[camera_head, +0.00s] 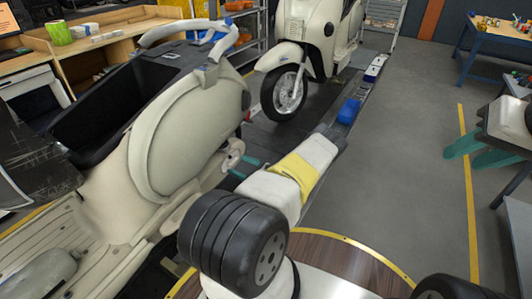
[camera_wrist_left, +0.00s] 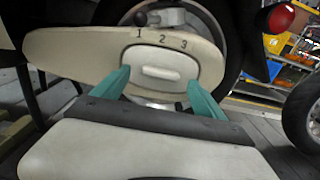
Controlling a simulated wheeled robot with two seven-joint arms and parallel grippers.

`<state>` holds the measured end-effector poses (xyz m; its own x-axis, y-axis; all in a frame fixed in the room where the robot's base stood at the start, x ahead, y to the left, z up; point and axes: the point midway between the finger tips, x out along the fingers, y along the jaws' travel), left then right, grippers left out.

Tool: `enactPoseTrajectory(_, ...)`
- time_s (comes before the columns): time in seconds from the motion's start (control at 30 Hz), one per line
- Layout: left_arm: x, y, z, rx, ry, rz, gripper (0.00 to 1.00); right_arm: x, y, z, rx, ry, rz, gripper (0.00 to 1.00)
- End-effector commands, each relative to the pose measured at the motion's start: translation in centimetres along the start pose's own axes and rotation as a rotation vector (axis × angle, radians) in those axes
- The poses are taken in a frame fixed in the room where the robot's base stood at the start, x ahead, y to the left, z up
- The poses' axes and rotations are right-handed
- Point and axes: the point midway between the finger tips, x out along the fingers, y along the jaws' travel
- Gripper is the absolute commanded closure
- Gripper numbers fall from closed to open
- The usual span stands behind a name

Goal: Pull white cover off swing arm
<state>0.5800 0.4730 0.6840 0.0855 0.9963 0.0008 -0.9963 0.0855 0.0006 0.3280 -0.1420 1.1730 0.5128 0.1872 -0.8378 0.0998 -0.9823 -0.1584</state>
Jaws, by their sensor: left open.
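The swing arm (camera_wrist_left: 75,48) is a long cream piece in front of the scooter's rear wheel, marked 1, 2, 3. On it sits the white cover (camera_wrist_left: 152,52), a rounded panel with a raised oblong grip (camera_wrist_left: 170,72). My left gripper (camera_wrist_left: 158,76) is open, its teal fingers either side of the grip, apart from each other; contact cannot be told. In the head view my left gripper (camera_head: 239,167) points at the scooter's rear side, where the cover is hardly visible. My right gripper (camera_head: 475,150) is open and empty at the right, over the floor.
The cream scooter (camera_head: 185,130) stands on the slat conveyor (camera_head: 275,135). Another scooter (camera_head: 305,30) stands farther along it. A blue table (camera_head: 500,40) with parts is at the back right. The grey floor (camera_head: 410,130) between is clear.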

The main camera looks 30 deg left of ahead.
Motion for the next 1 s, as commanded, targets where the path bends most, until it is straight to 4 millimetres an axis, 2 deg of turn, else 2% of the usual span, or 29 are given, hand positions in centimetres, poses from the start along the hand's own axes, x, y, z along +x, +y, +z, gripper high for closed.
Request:
enactPoseTrajectory(0.2,1.6,0.0,0.0,0.0,0.001,0.0,0.18,0.0,0.0,0.0,0.0,0.0,0.0,0.63)
enactPoseTrajectory(0.47,1.7,0.0,0.0,0.0,0.001,0.0,0.18,0.0,0.0,0.0,0.0,0.0,0.0,0.63)
enactPoseTrajectory(0.8,1.7,0.0,0.0,0.0,0.001,0.0,0.83,0.0,0.0,0.0,0.0,0.0,0.0,0.63)
enactPoseTrajectory(0.83,1.7,0.0,0.0,0.0,0.001,0.0,0.48,0.0,0.0,0.0,0.0,0.0,0.0,0.63)
enactPoseTrajectory(1.0,1.7,0.0,0.0,0.0,0.001,0.0,0.82,0.0,0.0,0.0,0.0,0.0,0.0,0.63)
